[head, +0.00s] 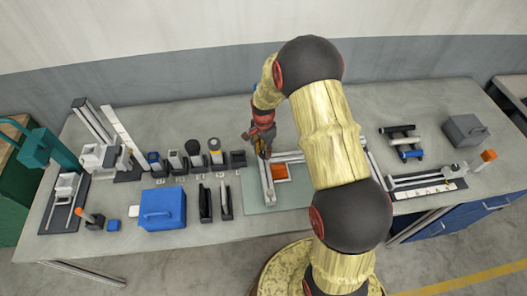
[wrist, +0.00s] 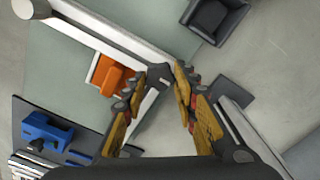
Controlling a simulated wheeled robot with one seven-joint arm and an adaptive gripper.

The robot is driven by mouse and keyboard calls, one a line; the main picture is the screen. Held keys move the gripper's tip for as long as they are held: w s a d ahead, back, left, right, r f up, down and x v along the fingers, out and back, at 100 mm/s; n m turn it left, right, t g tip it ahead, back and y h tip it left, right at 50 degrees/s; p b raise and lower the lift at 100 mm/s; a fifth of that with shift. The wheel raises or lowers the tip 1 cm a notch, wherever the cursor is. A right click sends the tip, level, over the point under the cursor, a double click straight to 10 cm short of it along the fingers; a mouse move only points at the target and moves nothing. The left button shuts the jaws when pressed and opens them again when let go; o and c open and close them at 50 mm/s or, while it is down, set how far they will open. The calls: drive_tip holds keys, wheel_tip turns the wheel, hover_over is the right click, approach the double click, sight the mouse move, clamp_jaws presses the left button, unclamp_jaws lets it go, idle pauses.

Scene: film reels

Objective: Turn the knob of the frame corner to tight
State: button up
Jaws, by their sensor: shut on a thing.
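The frame (head: 267,188) of pale metal bars lies on a grey-green mat, and its bars also cross the wrist view (wrist: 105,38). My gripper (head: 262,155) is at the frame's far left corner, pointing down. In the wrist view my gripper (wrist: 161,76) has its yellow fingers either side of a dark grey knob (wrist: 158,72) at the bar's end, closed on it. An orange block (wrist: 113,74) lies against the frame's inner side; it also shows in the head view (head: 281,172). The knob is hidden in the head view, and its turn position cannot be told.
A black open bin (wrist: 215,18) stands near the corner. Several dark holders and cylinders line the table to the left, with a blue box (head: 162,209) in front. A rack of rollers (head: 402,143) and a grey box (head: 466,131) stand right. A blue clamp-like part (wrist: 45,131) lies nearby.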

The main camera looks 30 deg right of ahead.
sight(263, 154)
drive_tip(key=o, duration=1.2)
drive_tip(key=shift+c, duration=0.2)
wheel_tip(263, 154, up, 12)
idle(0.5)
